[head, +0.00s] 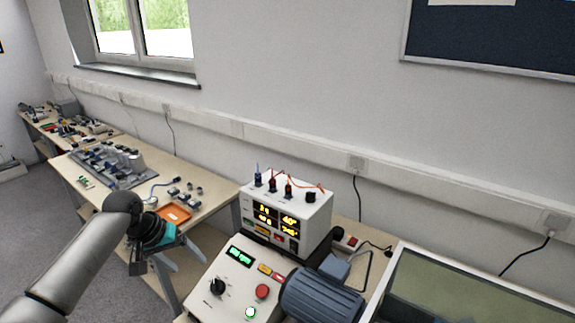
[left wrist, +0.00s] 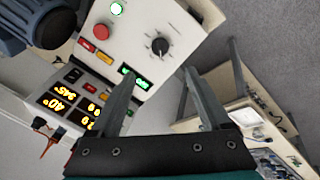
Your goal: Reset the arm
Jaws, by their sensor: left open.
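My left arm comes in from the lower left of the head view. Its gripper (head: 178,275) is in the air left of the white control box (head: 215,270). In the left wrist view the two grey fingers of the gripper (left wrist: 160,76) are spread apart with nothing between them. The control box (left wrist: 188,35), with its black knob, red button and green display, lies beyond the fingertips and no touch is visible. My right gripper is in neither view.
A white instrument (head: 315,218) with yellow digits and cables stands behind the control box. A blue-grey motor (head: 320,297) is at its right, then a glass-topped case (head: 470,290). Another bench with an orange tray (head: 173,213) and small parts stands behind my gripper. Grey floor is open at left.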

